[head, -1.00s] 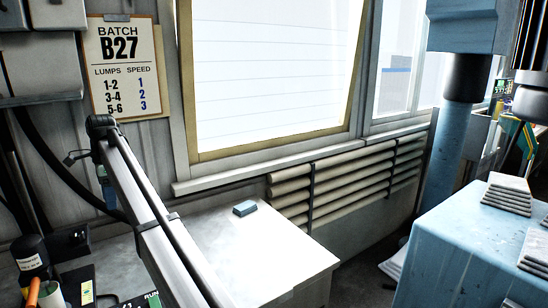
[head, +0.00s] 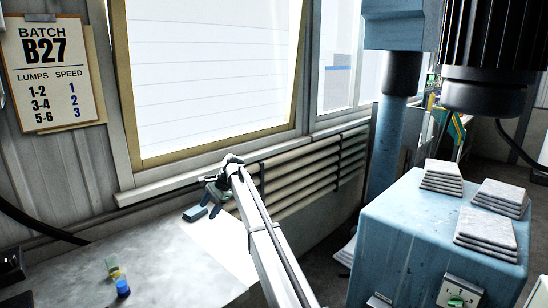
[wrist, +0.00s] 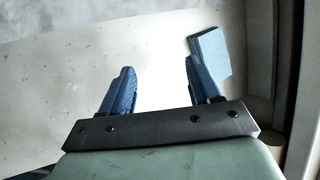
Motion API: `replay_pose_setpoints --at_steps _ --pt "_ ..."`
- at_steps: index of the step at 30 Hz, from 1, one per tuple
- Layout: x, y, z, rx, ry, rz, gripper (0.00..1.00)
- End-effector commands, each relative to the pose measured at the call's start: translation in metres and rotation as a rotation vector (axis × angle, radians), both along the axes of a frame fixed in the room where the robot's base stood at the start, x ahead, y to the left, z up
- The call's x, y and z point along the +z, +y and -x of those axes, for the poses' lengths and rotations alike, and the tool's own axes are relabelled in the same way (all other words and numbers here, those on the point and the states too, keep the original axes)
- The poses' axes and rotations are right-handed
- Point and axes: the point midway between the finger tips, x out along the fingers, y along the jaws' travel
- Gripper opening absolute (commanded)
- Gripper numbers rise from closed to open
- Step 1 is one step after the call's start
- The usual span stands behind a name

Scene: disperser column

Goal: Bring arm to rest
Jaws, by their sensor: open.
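My gripper (head: 212,206) hangs over the far end of the grey bench (head: 135,262), near the window sill. In the wrist view my gripper (wrist: 159,72) has its two blue fingers spread wide, with only the pale bench top between them. A small blue-grey block (head: 195,213) lies on the bench, just left of the fingers in the head view. In the wrist view the block (wrist: 211,52) is beside the right finger, outside the jaws. I cannot tell whether finger and block touch.
A blue machine base (head: 400,235) at right carries several stacks of grey slabs (head: 487,232). A blue column (head: 386,150) stands behind it. Small yellow and blue items (head: 122,287) sit on the bench's near left. A batch card (head: 50,70) hangs at left. Much of the bench is clear.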

Motion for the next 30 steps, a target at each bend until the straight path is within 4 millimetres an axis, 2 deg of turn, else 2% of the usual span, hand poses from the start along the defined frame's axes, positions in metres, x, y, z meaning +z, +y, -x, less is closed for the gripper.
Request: replay_pose_setpoints --at_steps 1,6,12,18,26,30 --pt "-0.009 -0.029 -0.011 -0.019 -0.011 -0.022 0.62" --pt "-0.033 -0.111 -0.044 -0.065 -0.064 -0.093 0.62" --pt "-0.058 -0.200 -0.070 -0.123 -0.132 -0.159 0.62" --pt "-0.077 -0.280 -0.085 -0.180 -0.199 -0.206 0.62" --pt "-0.182 -0.332 -0.031 -0.167 -0.186 -0.093 0.62" --pt "-0.244 -0.366 0.010 -0.152 -0.173 -0.020 0.62"
